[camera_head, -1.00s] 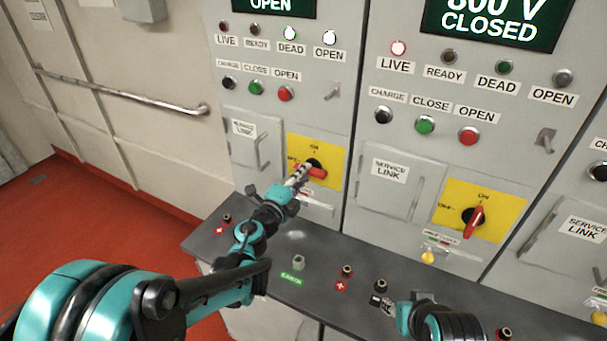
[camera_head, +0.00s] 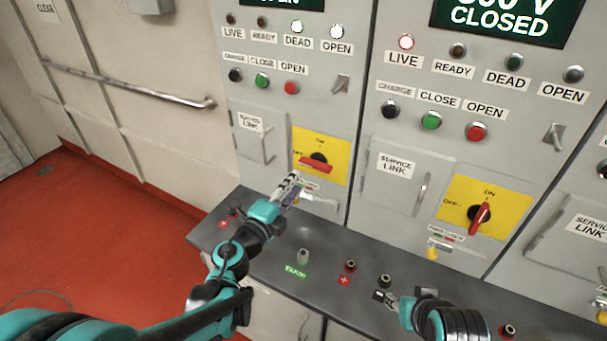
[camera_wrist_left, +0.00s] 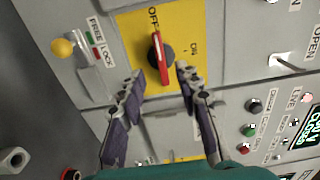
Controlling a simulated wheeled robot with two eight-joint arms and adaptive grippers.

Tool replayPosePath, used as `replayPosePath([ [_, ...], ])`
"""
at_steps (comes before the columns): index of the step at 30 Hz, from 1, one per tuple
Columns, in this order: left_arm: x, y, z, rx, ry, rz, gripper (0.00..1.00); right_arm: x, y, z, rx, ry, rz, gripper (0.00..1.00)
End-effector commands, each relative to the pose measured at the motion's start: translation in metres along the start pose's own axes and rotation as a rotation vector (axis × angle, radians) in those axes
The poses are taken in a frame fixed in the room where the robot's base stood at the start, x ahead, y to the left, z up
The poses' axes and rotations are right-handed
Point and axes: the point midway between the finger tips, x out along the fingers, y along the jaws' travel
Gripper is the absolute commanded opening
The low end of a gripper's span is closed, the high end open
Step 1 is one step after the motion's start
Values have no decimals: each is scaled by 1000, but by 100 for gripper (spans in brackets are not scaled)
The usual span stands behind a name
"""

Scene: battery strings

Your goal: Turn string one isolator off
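The string one isolator is a red handle (camera_head: 316,165) on a yellow plate (camera_head: 338,148) on the left panel. The handle lies about level, its end toward the OFF mark at left. In the left wrist view the red handle (camera_wrist_left: 160,58) points to the OFF mark, and ON is off to its side. My left gripper (camera_head: 291,181) is just below and in front of the handle. The left wrist view shows its fingers (camera_wrist_left: 160,84) spread and empty, apart from the handle. My right gripper (camera_head: 384,297) is low over the console; its fingers are too small to judge.
A second isolator (camera_head: 480,216) with an upright red handle is on the panel to the right. A yellow knob (camera_wrist_left: 62,47) sits beside a FREE/LOCK label. Sockets and an EARTH post (camera_head: 303,257) stand on the grey console (camera_head: 330,285) below.

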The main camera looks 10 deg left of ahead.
Motion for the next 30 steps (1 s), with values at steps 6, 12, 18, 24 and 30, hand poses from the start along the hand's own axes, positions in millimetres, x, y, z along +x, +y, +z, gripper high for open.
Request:
replayPosePath([
  [6,-31,0,0,0,-1,0,34,0,0,0,0,0,0,40],
  [12,-38,0,0,0,0,0,34,0,0,0,0,0,0,40],
  [18,-37,0,0,0,0,0,34,0,0,0,0,0,0,40],
  [24,-37,-1,1,-5,-4,-3,34,0,0,0,0,0,0,40],
  [30,-52,-34,40,-217,-194,-82,34,0,0,0,0,0,0,40],
])
